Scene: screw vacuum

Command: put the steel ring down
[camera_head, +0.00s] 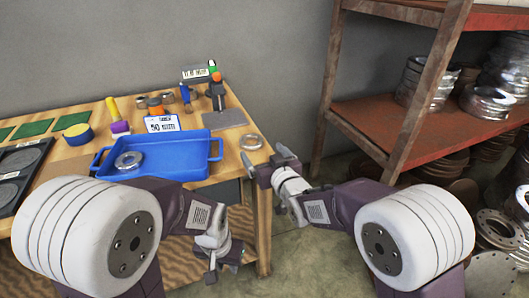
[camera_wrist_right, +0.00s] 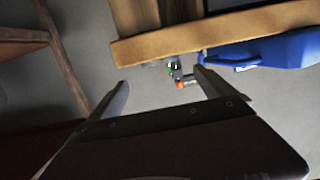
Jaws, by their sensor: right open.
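One steel ring (camera_head: 251,142) lies flat on the wooden table near its right edge. Another steel ring (camera_head: 128,161) lies in the blue tray (camera_head: 200,145). My right gripper (camera_head: 265,155) is open and empty just off the table's right edge, in front of the ring on the table and apart from it. In the right wrist view its two fingers (camera_wrist_right: 161,80) are spread with nothing between them. My left gripper (camera_head: 222,264) hangs low in front of the table, apart from both rings; its jaw opening is not clear.
The wooden table (camera_head: 233,163) carries a small stand (camera_head: 215,92) on a grey plate, a sign (camera_head: 162,123), a tape roll (camera_head: 78,134) and green pads. A rusty shelf (camera_head: 400,125) with stacked metal discs stands at right. Floor shows between shelf and table.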

